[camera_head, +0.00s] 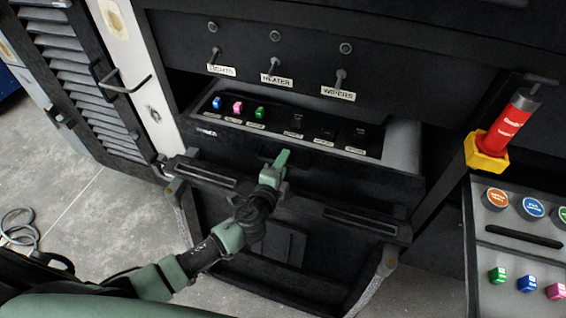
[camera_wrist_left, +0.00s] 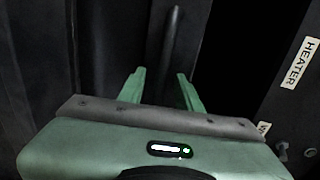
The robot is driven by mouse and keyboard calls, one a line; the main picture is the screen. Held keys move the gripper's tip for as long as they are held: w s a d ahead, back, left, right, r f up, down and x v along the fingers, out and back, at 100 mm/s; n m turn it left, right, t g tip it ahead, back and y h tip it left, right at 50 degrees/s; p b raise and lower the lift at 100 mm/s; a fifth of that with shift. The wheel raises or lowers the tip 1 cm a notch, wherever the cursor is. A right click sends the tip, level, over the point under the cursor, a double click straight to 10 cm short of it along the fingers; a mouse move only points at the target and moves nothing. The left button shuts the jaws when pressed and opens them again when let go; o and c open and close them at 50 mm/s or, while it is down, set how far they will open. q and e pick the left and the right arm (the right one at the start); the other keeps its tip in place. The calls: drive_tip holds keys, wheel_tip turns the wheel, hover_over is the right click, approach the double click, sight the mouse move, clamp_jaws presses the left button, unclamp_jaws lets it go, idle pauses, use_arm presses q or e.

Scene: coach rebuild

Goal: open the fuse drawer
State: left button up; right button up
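The fuse drawer (camera_head: 385,178) stands out from the dark cabinet below the switch panel, with its top exposed. Blue (camera_head: 217,102), pink (camera_head: 238,107) and green (camera_head: 260,112) fuses sit at the left of its black fuse board; darker positions lie to their right. My left gripper (camera_head: 282,160) is at the middle of the drawer front. In the left wrist view its two green fingers (camera_wrist_left: 160,88) are apart, with nothing visibly clamped between them. A dark bar (camera_wrist_left: 173,42) shows beyond the fingertips; contact cannot be told. My right gripper is not in view.
The switch panel (camera_head: 300,65), labelled LIGHTS, HEATER and WIPERS, overhangs the drawer. A dark framed structure with two slotted bars (camera_head: 360,222) lies below it. A red cylinder in a yellow holder (camera_head: 487,152) and a grey tray (camera_head: 490,257) with coloured fuses are at right.

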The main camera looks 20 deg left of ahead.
use_arm(q)
clamp_jaws()
idle(1.3)
